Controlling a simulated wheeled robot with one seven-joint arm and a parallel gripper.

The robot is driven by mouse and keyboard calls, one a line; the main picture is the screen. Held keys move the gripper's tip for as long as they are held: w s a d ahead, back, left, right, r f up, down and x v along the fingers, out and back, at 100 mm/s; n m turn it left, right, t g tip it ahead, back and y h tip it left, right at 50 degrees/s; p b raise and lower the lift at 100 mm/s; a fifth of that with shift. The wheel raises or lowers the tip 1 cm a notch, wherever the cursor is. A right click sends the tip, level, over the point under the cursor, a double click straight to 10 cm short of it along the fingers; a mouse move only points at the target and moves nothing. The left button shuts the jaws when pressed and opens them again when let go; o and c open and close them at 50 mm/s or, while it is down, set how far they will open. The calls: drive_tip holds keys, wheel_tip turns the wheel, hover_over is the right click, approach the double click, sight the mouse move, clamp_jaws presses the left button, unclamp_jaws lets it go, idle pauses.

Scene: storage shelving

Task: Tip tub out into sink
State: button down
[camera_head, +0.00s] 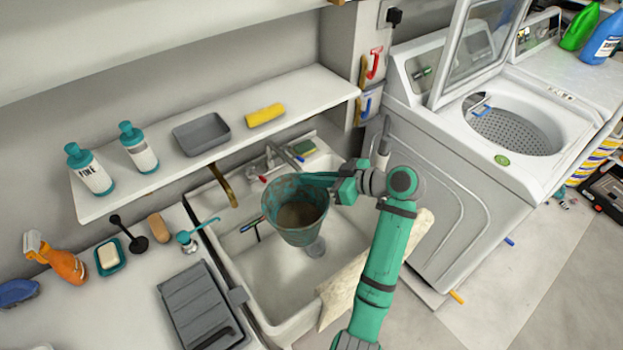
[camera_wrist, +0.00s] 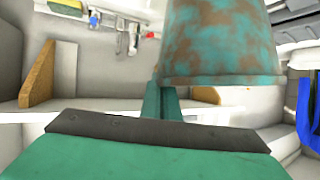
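The tub is a round, teal, rust-stained bucket (camera_head: 297,207), held above the sink (camera_head: 270,275). Its open top faces up toward the head camera, roughly upright, and brownish contents or a stained bottom show inside. My gripper (camera_head: 330,182) is at the tub's right rim and appears shut on it. In the wrist view the tub (camera_wrist: 222,45) fills the upper middle, with the gripper's fingers (camera_wrist: 162,100) against its edge. The fingertips are hidden behind the tub wall. The white sink basin lies below, with a drain (camera_head: 316,248) partly visible under the tub.
A faucet (camera_head: 272,157) stands at the sink's back. A white shelf (camera_head: 225,128) above it holds bottles, a grey tray and a yellow sponge. A pale cloth (camera_head: 342,296) hangs over the sink's front edge. A washing machine (camera_head: 455,170) with its lid raised stands to the right.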

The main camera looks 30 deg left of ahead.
drive_tip(key=w+d+r+n+t+h, duration=0.2)
drive_tip(key=w+r+n+t, duration=0.2)
drive_tip(key=r, duration=0.2)
drive_tip(key=n+t+h, duration=0.2)
drive_tip(key=n+t, duration=0.4)
drive_tip(key=t, duration=0.1)
hover_over(279, 202)
drive_tip(key=s+d, duration=0.3)
drive_tip(key=s, duration=0.1)
drive_tip(key=shift+w+f, duration=0.15)
drive_tip(key=shift+f, duration=1.75)
drive_tip(key=shift+w+f, duration=0.1)
drive_tip(key=shift+f, duration=1.75)
drive_tip(key=shift+w, duration=0.15)
